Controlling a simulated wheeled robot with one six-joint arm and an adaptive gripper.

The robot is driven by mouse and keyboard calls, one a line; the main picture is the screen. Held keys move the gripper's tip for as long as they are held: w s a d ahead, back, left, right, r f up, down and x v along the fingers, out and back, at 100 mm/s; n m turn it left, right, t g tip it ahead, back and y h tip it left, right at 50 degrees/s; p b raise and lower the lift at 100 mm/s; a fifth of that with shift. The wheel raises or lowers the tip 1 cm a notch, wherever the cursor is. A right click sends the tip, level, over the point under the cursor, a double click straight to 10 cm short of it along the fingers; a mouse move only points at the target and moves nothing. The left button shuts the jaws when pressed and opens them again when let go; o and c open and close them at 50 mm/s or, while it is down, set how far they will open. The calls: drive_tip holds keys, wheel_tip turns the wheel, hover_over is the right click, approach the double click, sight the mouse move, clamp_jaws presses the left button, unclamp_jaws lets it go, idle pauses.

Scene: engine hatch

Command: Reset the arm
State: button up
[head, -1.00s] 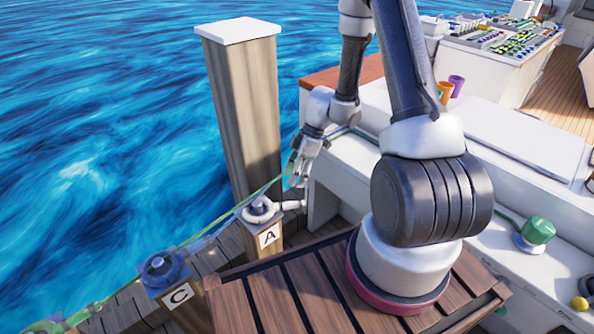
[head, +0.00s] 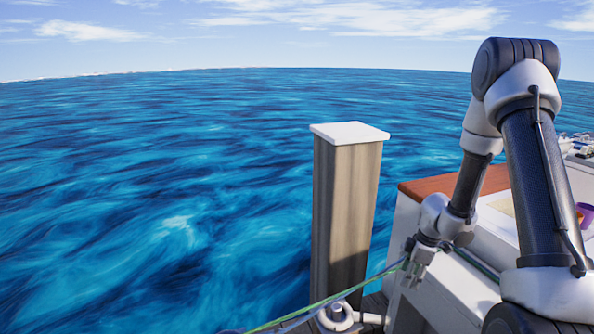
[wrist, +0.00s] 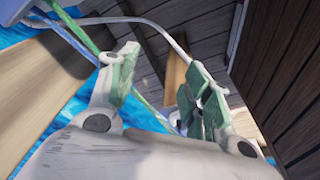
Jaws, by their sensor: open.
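My gripper (head: 414,270) hangs beside the white boat's side, to the right of the wooden post, pointing downward. In the wrist view my gripper (wrist: 163,78) is open, with green pads on its pale fingers and nothing clearly held between them. A green line (head: 345,294) runs from the lower left up to the gripper's area in the head view. I cannot tell whether it touches the fingers. My arm bends high at the elbow on the right of the head view.
A wooden post (head: 345,215) with a white cap stands left of the gripper. A grey-white mooring fitting (head: 337,317) sits at its foot. The boat's side (head: 455,298) is close on the right. A purple cup (head: 585,214) stands on the boat. Open water fills the left.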

drive_tip(key=s+d+r+m+h, duration=0.3)
drive_tip(key=d+r+m+h, duration=0.3)
drive_tip(key=d+r, duration=0.75)
drive_tip(key=s+r+m+g, duration=0.1)
drive_tip(key=s+r+m, duration=0.2)
drive_tip(key=s+r, duration=0.55)
drive_tip(key=s+a+r+m+t+y, duration=0.4)
drive_tip(key=s+a+r, duration=1)
drive_tip(key=s+r, duration=0.1)
drive_tip(key=shift+a+r+y, duration=0.25)
drive_tip(key=shift+a+y, duration=0.05)
drive_tip(key=shift+s, duration=0.1)
